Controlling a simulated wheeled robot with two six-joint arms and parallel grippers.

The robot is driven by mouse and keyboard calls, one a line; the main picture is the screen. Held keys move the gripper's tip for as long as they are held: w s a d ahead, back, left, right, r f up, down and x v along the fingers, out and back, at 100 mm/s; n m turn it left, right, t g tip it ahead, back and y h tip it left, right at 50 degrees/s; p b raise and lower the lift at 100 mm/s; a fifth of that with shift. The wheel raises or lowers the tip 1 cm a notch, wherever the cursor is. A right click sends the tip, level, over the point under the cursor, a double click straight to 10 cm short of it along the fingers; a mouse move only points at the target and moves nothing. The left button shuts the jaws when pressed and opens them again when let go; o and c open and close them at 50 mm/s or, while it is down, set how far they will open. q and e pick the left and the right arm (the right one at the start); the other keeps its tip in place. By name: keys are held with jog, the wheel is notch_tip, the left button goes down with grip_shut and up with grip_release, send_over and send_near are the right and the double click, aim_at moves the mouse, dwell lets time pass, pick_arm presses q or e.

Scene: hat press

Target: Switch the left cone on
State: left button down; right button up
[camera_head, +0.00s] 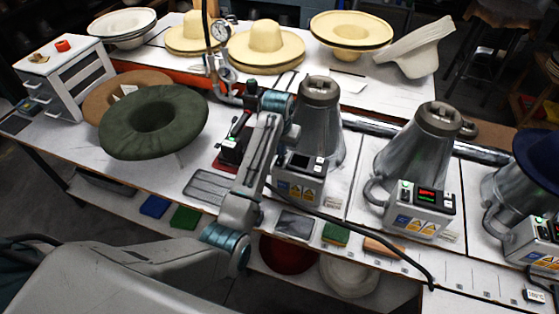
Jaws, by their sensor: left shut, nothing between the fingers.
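The left cone (321,112) is a grey metal cone standing on the table. Its control box (300,178) sits at its front, with yellow warning labels and a dark display. The lit indicators seen on the other boxes do not show here. My left arm rises from the lower left and passes in front of the box's left edge. My right gripper is not in view.
The middle cone (424,143) has a lit red and green display. A blue hat (541,156) covers the right cone. A green hat (154,121) is at the left. A black cable (385,236) crosses the table front. Straw hats (265,45) stand behind.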

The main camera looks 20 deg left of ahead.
aim_at(281, 158)
pick_arm(q)
jog(key=shift+f, duration=0.85)
dwell(0.3)
jog(key=shift+r+p, duration=0.35)
jog(key=shift+r, duration=3.2)
